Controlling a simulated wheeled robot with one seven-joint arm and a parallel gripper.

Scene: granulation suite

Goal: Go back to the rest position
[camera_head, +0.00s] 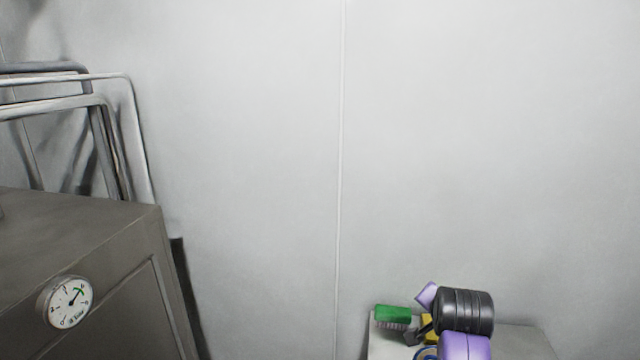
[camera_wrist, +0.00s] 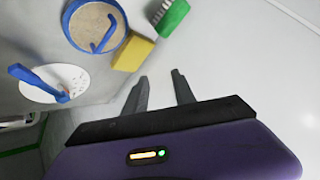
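My gripper (camera_wrist: 161,88) shows in the wrist view with its two dark fingers apart and nothing between them. Just beyond the fingertips are a yellow block (camera_wrist: 132,55) and a green brush (camera_wrist: 173,17) with pale bristles. In the head view my purple and black arm reaches over a light table (camera_head: 525,343) at the bottom right. The green brush (camera_head: 393,313) lies there to the left of my arm. The yellow block (camera_head: 427,327) is partly hidden behind the arm.
In the wrist view a blue-rimmed bowl (camera_wrist: 121,7) holds tan powder and a blue tool. A white dish (camera_wrist: 40,92) with a blue scoop (camera_wrist: 37,82) is left. In the head view a grey cabinet (camera_head: 110,260) with a dial gauge (camera_head: 67,302) stands left. The wall (camera_head: 240,150) is bare.

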